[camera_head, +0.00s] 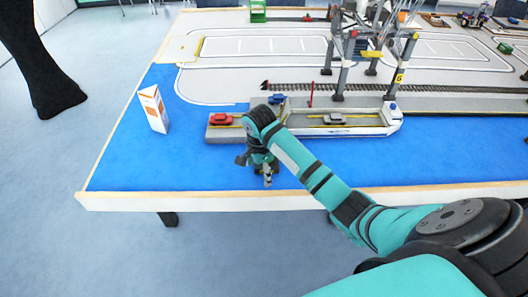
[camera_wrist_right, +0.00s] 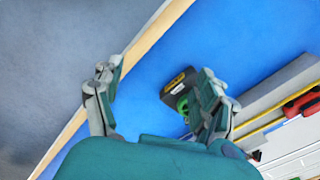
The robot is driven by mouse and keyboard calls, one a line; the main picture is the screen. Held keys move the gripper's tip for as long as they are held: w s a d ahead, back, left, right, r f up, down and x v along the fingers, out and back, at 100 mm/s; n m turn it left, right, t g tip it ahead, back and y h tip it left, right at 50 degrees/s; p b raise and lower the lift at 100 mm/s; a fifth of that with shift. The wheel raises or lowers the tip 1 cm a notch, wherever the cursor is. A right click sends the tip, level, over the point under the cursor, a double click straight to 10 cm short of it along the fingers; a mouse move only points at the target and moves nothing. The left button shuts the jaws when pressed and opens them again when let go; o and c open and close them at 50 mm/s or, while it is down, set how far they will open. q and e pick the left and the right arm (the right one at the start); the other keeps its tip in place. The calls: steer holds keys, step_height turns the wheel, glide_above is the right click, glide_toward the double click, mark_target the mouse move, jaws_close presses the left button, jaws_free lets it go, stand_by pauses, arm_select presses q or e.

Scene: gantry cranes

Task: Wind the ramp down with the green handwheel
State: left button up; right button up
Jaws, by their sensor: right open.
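The green handwheel (camera_wrist_right: 183,104) sits on a small dark box with a yellow label (camera_wrist_right: 175,82) on the blue surface in the right wrist view. My right gripper (camera_wrist_right: 155,78) is open, with the handwheel between its fingers but nearer the right one. I cannot tell whether that finger touches it. In the head view my right gripper (camera_head: 266,178) points down over the blue area, in front of the grey quay, and mostly hides the handwheel. The ramp cannot be made out clearly behind my arm. My left gripper is not in view.
A red car (camera_head: 222,119) stands on the quay (camera_head: 212,134), with a blue car (camera_head: 277,99) behind. A white-orange carton (camera_head: 153,108) stands at left. A gantry crane (camera_head: 368,50) rises behind the ferry. The table's wooden front edge (camera_head: 200,199) is close to my gripper.

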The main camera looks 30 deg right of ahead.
steer(key=w+d+r+m, duration=0.4)
steer(key=r+m, duration=0.2)
steer(key=w+d+r+m, duration=0.4)
steer(key=r+m, duration=0.1)
steer(key=r, duration=0.2)
steer(key=shift+g+y, duration=0.3)
steer(key=shift+g, duration=0.1)
steer(key=f, duration=1.7)
steer(key=shift+w+a+f, duration=0.15)
steer(key=shift+a+f, duration=0.05)
steer(key=shift+f, duration=0.1)
steer(key=c, duration=1.2)
steer(key=shift+o, duration=0.2)
steer(key=shift+p, duration=0.3)
